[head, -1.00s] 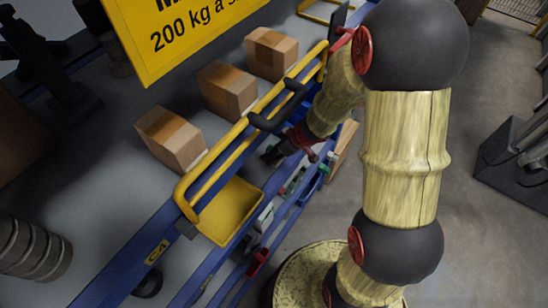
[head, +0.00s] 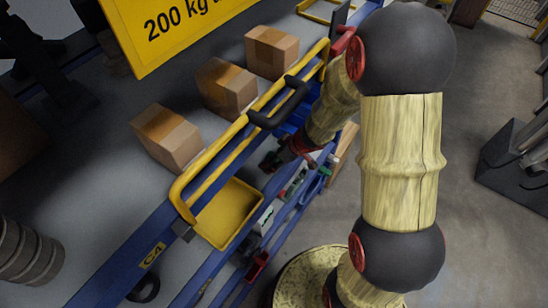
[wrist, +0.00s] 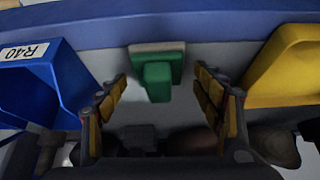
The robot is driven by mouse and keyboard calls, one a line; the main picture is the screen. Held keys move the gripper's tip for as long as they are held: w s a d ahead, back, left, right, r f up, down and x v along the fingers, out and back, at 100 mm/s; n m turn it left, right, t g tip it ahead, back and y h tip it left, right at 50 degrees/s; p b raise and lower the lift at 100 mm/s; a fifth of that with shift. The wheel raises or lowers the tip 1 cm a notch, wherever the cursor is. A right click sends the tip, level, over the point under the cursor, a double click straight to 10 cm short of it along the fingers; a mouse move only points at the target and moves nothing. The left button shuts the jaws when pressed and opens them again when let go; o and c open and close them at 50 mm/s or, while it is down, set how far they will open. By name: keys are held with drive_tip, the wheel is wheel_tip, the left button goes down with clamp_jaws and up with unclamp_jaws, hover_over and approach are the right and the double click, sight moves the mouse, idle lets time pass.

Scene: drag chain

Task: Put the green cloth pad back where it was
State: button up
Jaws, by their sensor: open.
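A green piece (wrist: 157,80), with a flat plate and a block standing out from it, shows in the wrist view. I take it for the green cloth pad, though its cloth texture cannot be made out. It sits against a pale strip below a blue beam. My gripper (wrist: 163,103) is open, its two fingers apart to the left and right of the green block. No finger visibly touches it. In the head view my gripper (head: 287,155) is down by the blue rack, small and partly hidden by the arm and rails.
A blue bin marked R40 (wrist: 50,85) stands left and a yellow bin (wrist: 288,68) right of my gripper in the wrist view. The head view shows a yellow tray (head: 228,213), yellow rail (head: 185,180) and several cardboard boxes (head: 168,137). Open floor (head: 480,245) lies right.

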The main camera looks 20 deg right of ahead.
drive_tip(key=p+v, duration=0.5)
drive_tip(key=v, duration=0.7)
idle(0.4)
